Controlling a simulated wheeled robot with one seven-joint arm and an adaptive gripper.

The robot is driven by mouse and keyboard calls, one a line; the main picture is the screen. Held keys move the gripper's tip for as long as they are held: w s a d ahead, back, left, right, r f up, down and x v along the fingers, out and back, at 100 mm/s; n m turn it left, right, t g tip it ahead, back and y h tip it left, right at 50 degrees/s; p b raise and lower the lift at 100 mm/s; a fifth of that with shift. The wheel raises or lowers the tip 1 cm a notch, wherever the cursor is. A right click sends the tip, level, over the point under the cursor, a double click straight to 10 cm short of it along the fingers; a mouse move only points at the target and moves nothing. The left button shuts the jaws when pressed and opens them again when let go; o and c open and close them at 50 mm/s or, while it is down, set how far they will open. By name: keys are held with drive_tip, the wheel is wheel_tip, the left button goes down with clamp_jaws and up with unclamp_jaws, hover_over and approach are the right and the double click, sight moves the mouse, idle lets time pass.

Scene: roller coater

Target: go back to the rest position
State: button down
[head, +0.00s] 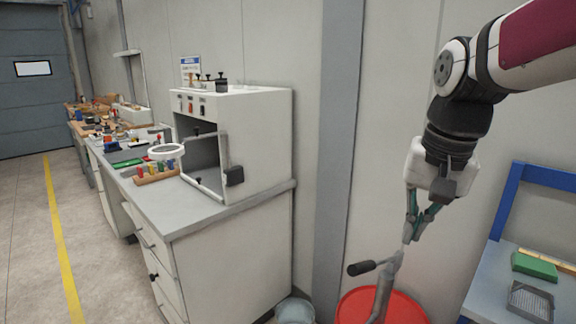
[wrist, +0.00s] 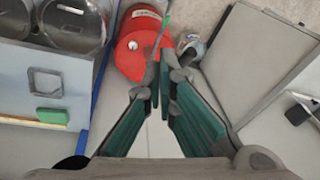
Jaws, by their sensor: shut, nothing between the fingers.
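My gripper (head: 408,238) hangs fingers-down at the right of the head view, in front of the pale wall. Its fingers come together at the tips in the wrist view (wrist: 165,68), and I see nothing held between them. In the head view a grey metal piece with a dark crank-like handle (head: 361,268) shows just below the fingertips. I cannot tell whether they touch it.
A red drum (head: 405,309) stands below my gripper and also shows in the wrist view (wrist: 133,62). A blue-framed table (head: 481,292) with a green block (head: 534,266) is at right. A white cabinet (head: 262,135) stands on the left bench (head: 188,208). Floor at far left is clear.

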drive_tip(key=s+f+n+t, duration=0.1)
drive_tip(key=s+f+n, duration=0.1)
drive_tip(key=s, duration=0.6)
drive_tip(key=s+f+n+t, duration=0.1)
drive_tip(key=s+n, duration=0.2)
drive_tip(key=s, duration=0.4)
drive_tip(key=shift+s+a+f+t, duration=0.3)
drive_tip(key=shift+s+a+f, duration=0.05)
drive_tip(key=shift+s, duration=0.05)
